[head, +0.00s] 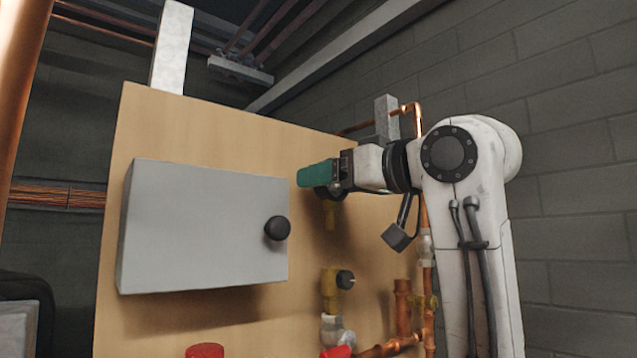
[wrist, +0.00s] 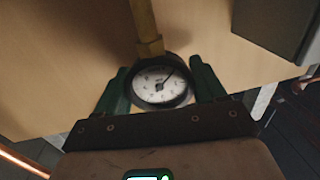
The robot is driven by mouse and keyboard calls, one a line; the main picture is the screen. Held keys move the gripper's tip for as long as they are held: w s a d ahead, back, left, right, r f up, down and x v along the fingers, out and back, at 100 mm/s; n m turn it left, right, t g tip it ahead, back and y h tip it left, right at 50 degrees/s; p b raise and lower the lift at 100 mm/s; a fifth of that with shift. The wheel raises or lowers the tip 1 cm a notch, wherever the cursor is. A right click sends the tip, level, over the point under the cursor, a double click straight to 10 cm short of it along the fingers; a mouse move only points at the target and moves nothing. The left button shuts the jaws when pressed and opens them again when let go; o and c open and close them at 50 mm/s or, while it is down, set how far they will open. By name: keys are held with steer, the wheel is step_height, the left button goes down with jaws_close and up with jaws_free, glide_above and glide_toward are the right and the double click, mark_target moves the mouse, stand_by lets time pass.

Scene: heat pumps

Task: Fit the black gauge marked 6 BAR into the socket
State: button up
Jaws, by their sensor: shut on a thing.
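My gripper (head: 313,175), with green fingers, is shut on the black gauge (wrist: 160,84) in front of the wooden board. In the wrist view its fingers hold the gauge from both sides. The gauge has a white round dial with a dark needle; its marking is too small to read. Its brass stem (wrist: 148,30) runs away from the fingers and also shows below them in the head view (head: 330,216). A brass fitting with a black knob (head: 330,290) stands lower on the board, apart from the stem. I cannot make out the socket opening.
A grey box (head: 200,230) with a black knob (head: 277,228) is mounted on the board (head: 230,120), left of my gripper. Copper pipes (head: 403,310) and red handles (head: 205,350) sit low down. A block wall (head: 575,180) stands right.

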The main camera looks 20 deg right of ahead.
mark_target(337, 205)
steer(key=shift+f, duration=2.05)
steer(key=shift+s+r, duration=0.1)
steer(key=shift+r, duration=0.05)
steer(key=shift+f+b, duration=0.95)
steer(key=shift+f, duration=1.05)
stand_by(1.5)
steer(key=o, duration=1.5)
steer(key=v, duration=0.8)
steer(key=shift+s+d+b, duration=0.2)
steer(key=shift+b, duration=0.15)
